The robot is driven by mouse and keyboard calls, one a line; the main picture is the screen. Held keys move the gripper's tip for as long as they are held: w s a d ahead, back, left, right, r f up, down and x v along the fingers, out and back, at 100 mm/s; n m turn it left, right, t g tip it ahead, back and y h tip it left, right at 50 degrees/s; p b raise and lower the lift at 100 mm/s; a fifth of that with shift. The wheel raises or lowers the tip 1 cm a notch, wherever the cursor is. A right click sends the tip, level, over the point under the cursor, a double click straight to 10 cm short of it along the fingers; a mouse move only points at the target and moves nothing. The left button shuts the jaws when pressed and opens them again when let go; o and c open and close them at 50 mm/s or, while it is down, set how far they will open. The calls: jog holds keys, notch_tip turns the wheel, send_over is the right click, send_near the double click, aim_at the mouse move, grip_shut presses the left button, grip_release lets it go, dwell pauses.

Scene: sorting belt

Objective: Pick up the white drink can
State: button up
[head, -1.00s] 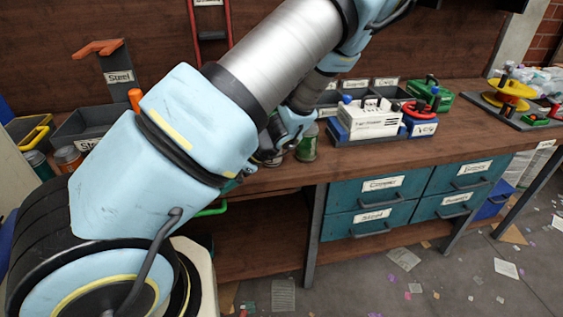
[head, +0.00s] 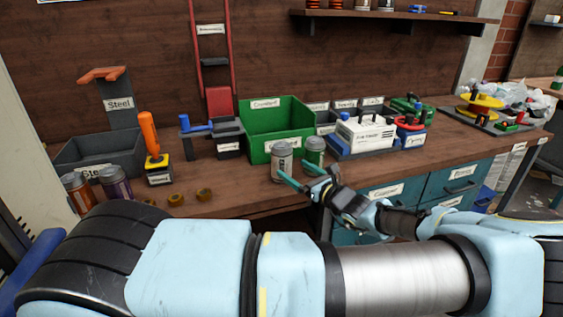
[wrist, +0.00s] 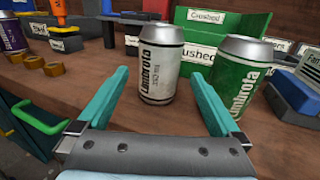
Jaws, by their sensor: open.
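The white drink can (head: 282,162) stands upright on the wooden bench in front of the green bin. In the wrist view the white can (wrist: 160,72) stands just beyond and between the fingertips, with dark lettering on its side. My gripper (head: 300,175) is open, with its two teal fingers pointing at the can. In the wrist view my gripper (wrist: 163,82) has a finger on each side, the right one closer to the can. A green can (wrist: 238,85) stands right of the right finger; it also shows in the head view (head: 315,152).
A green bin (head: 255,142) labelled "Crushed" stands behind the cans. White and blue equipment (head: 365,132) is to the right. Rusty nuts (head: 204,195) and two more cans (head: 115,182) are on the left. The bench front edge is close below my gripper.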

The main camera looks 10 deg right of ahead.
aim_at(281, 157)
jog(key=shift+x, duration=0.95)
jog(key=shift+r+p+x, duration=0.25)
jog(key=shift+p+x, duration=0.45)
jog(key=shift+x, duration=0.7)
jog(key=shift+r+p+x, duration=0.2)
jog(key=shift+p+x, duration=0.5)
jog(key=shift+x, duration=0.65)
jog(key=c, duration=1.2)
jog(key=shift+o, duration=0.2)
